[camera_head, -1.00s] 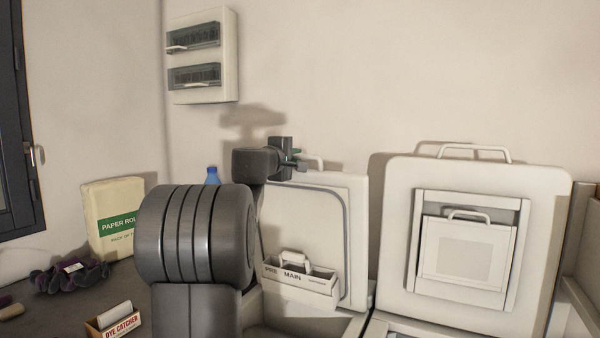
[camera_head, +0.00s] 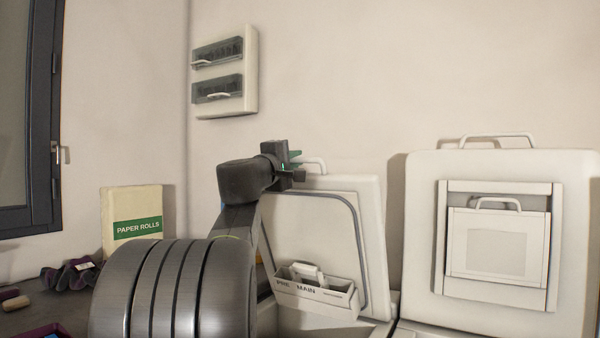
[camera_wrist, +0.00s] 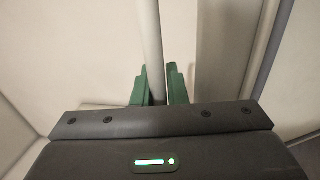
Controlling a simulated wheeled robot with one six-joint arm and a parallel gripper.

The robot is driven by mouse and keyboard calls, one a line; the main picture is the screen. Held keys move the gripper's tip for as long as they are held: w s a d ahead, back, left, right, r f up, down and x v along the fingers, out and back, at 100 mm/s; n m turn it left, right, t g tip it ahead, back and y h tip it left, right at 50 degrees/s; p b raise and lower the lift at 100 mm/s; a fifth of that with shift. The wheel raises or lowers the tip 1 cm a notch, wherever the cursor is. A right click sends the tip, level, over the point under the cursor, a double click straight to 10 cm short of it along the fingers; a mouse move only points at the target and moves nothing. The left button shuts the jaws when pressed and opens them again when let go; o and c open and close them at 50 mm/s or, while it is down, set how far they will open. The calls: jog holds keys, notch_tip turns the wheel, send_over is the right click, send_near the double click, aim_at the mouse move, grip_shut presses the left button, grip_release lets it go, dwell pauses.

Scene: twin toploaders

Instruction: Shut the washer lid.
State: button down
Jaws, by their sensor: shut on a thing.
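The washer lid (camera_head: 318,225) is a white panel with a grey seal line, raised and standing open, leaning slightly forward over the left machine. Its white bar handle (camera_head: 318,163) is at the top edge. My gripper (camera_head: 297,166) is shut on this handle. In the wrist view the handle bar (camera_wrist: 152,45) runs between the green fingers of my gripper (camera_wrist: 158,88). The washer's body (camera_head: 378,331) shows only as a rim at the bottom. A tray marked PRE and MAIN (camera_head: 318,297) sits at the lid's lower part. My arm hides the lid's left side.
A second machine's raised lid (camera_head: 425,230), with a handle and a framed panel, stands close on the right. A paper rolls pack (camera_head: 135,213) and a dark scrunched item (camera_head: 70,275) are at left. A wall box (camera_head: 250,70) hangs above.

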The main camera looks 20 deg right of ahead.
jog(key=s+a+f+b, duration=0.9)
jog(key=a+b, duration=0.2)
jog(key=b, duration=0.2)
jog(key=shift+s, duration=0.35)
jog(key=shift+a, duration=0.1)
jog(key=c, duration=1.8)
grip_release()
jog(key=shift+o, duration=0.4)
jog(key=shift+s+a, duration=0.1)
jog(key=shift+a, duration=0.1)
jog(key=shift+f, duration=0.1)
